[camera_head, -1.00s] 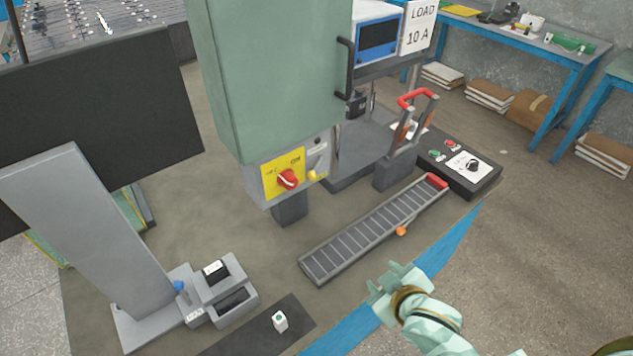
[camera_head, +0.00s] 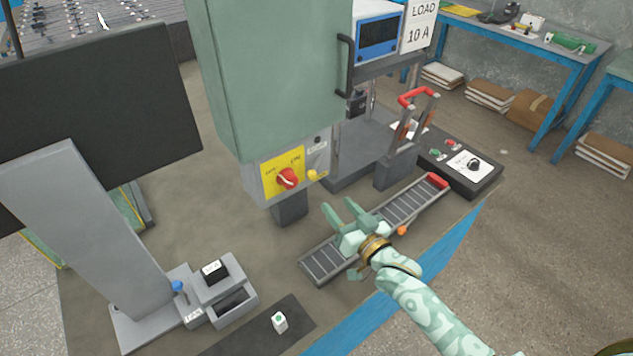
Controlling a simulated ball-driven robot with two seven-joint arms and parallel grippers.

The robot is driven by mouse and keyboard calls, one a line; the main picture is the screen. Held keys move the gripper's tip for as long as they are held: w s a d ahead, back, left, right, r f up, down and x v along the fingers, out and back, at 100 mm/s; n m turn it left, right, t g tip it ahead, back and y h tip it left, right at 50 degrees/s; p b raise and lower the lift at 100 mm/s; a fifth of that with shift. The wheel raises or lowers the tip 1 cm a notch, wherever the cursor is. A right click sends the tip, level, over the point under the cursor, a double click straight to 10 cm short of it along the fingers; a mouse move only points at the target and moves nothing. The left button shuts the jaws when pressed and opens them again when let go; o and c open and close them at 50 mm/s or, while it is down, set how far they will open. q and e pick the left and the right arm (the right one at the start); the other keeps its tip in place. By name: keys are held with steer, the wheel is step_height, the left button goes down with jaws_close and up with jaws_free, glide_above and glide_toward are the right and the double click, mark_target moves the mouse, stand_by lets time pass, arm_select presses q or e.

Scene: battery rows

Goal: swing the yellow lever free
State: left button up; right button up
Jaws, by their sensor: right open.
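The yellow lever (camera_head: 317,175) is a small yellow piece on the grey plate at the lower right of the green cabinet (camera_head: 265,80). It sits just right of a red rotary knob (camera_head: 287,179) on a yellow panel. My right gripper (camera_head: 341,209) is open and empty, with its fingers pointing up toward the cabinet's underside. In the picture it is a little below and right of the lever, apart from it, over the ribbed grey track. My left gripper is not in view.
The ribbed track (camera_head: 410,204) with a red end piece lies below the cabinet. A control box (camera_head: 485,181) stands to its right. A grey device (camera_head: 228,290) is at the lower left, near a dark mat (camera_head: 255,335). A red-handled frame (camera_head: 412,98) stands behind the track.

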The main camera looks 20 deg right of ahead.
mark_target(314, 178)
steer(key=b+x, duration=0.2)
steer(key=x, duration=0.9)
steer(key=shift+d, duration=0.1)
steer(key=c, duration=1)
